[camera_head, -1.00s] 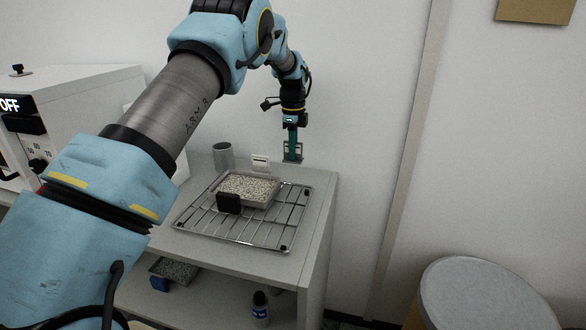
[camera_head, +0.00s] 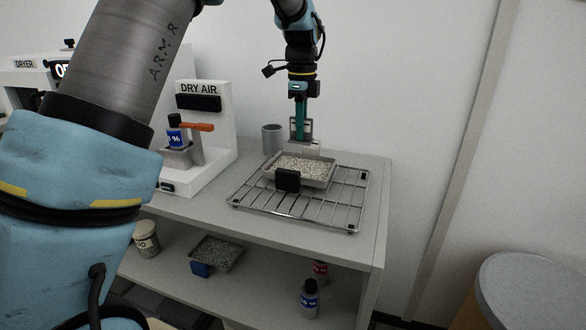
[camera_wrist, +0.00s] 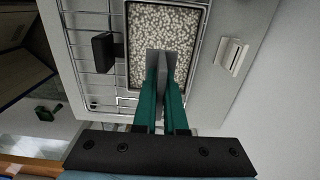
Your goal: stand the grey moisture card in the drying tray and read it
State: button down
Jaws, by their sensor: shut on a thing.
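The grey moisture card (camera_wrist: 166,68) is pinched between the green fingers of my gripper (camera_wrist: 162,88) in the wrist view, seen nearly edge-on. The drying tray (camera_head: 330,183) is a shallow metal tray of pale beads with a black handle (camera_head: 288,180). It sits on a wire rack. In the head view my gripper (camera_head: 301,132) points down at the tray's back edge. In the wrist view the card overlaps the beads in the tray (camera_wrist: 130,60). Whether its lower edge touches the beads I cannot tell. The card's face is not readable here.
A white slotted block (camera_wrist: 233,57) stands behind the tray. The wire rack (camera_head: 345,208) lies under it. A grey cup (camera_head: 272,139) stands behind left, and a white DRY AIR unit (camera_head: 215,120) with a bottle stands farther left. A round-topped bin (camera_head: 530,285) is at lower right.

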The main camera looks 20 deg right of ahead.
notch_tip(320, 180, down, 8)
jog(key=shift+f+p, duration=0.1)
jog(key=shift+p, duration=0.55)
jog(key=shift+f, duration=0.2)
jog(key=c, duration=1)
grip_release()
